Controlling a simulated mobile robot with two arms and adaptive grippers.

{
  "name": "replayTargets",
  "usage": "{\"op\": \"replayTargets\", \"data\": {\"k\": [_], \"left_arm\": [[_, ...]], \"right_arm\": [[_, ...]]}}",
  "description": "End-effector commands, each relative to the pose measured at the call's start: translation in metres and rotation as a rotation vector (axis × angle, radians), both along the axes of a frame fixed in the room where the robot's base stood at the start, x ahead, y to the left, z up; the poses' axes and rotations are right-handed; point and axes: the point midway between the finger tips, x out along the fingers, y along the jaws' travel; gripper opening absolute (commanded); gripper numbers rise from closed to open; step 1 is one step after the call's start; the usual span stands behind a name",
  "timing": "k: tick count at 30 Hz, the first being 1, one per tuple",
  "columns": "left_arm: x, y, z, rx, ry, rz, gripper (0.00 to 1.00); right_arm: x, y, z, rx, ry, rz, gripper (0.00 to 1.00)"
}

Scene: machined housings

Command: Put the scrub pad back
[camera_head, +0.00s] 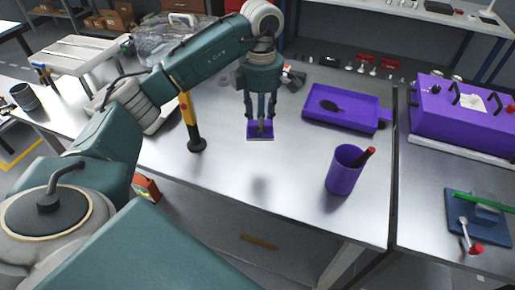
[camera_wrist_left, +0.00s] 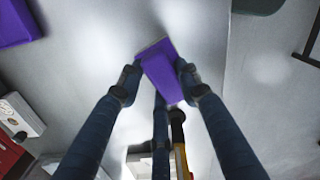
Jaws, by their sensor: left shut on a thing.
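The scrub pad (camera_head: 260,134) is a flat purple block with a paler edge. My left gripper (camera_head: 260,124) points down and is shut on it. A faint dark patch on the table in front suggests that the pad hangs above the surface. In the left wrist view the purple pad (camera_wrist_left: 166,76) sits between the fingertips of the left gripper (camera_wrist_left: 159,79), tilted in the picture. The purple tray (camera_head: 318,118) lies to the right of the pad, with a dark oval thing in it. My right gripper is not in view.
A purple cup (camera_head: 342,176) with a red-tipped tool stands front right. A yellow and black upright tool (camera_head: 190,122) stands close left of the gripper. A purple case (camera_head: 465,115) is on the right table. The table's front middle is clear.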

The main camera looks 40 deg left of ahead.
Motion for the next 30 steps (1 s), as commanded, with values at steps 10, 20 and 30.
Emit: {"op": "replayTargets", "data": {"k": [10,20,30], "left_arm": [[0.0,0.0,-0.069,-0.001,-0.001,0.001,0.09],[-0.001,0.0,-0.102,-0.001,0.003,0.0,0.09],[0.0,0.0,-0.118,0.0,-0.004,0.0,0.09]], "right_arm": [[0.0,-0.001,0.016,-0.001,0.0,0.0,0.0],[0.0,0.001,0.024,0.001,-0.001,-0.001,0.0],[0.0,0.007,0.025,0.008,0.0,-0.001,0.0]]}}
